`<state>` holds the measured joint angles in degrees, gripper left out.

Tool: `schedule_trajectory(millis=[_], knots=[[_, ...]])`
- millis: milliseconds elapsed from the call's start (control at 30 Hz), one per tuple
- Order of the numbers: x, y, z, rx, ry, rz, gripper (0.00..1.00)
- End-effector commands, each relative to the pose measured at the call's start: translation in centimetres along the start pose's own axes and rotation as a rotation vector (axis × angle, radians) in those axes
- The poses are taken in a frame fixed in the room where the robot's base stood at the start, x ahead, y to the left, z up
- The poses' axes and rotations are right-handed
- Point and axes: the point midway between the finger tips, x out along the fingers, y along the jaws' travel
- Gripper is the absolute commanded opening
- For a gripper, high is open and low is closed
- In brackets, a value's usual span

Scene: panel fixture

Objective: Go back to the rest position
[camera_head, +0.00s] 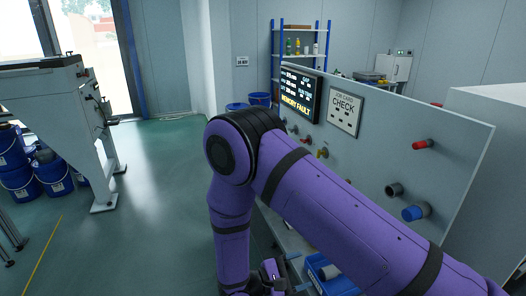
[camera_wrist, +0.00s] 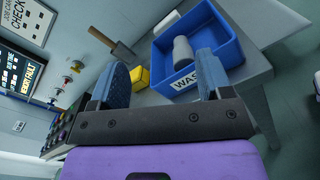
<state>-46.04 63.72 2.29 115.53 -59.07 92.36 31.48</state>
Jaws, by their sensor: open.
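My gripper (camera_wrist: 164,72) shows in the wrist view with its two blue-padded fingers wide apart and nothing between them. It is in front of a blue bin (camera_wrist: 236,50) whose label begins "WAS". A grey cylinder (camera_wrist: 183,52) lies in the bin. In the head view my purple arm bends down in front of the panel (camera_head: 367,168), and my gripper end is low in the picture, mostly hidden by the arm. The bin (camera_head: 315,281) shows partly behind the forearm.
The panel carries a screen (camera_head: 299,94) reading "MEMORY FAULT", a "CHECK" card (camera_head: 345,109), a red knob (camera_head: 423,144) and a blue-ended fitting (camera_head: 414,213). A yellow block (camera_wrist: 142,78) is beside the bin. Open floor (camera_head: 150,180) lies left of my arm.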

Motion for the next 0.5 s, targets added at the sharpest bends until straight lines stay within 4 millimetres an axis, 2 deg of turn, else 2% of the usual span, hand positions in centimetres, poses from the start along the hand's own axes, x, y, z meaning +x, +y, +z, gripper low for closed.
schedule_trajectory(millis=[200, 500], knots=[[2.3, 3.6, 4.8, 0.067, 0.024, -0.199, 0.72], [5.9, 7.0, 12.3, 0.18, 0.091, -0.498, 0.72]])
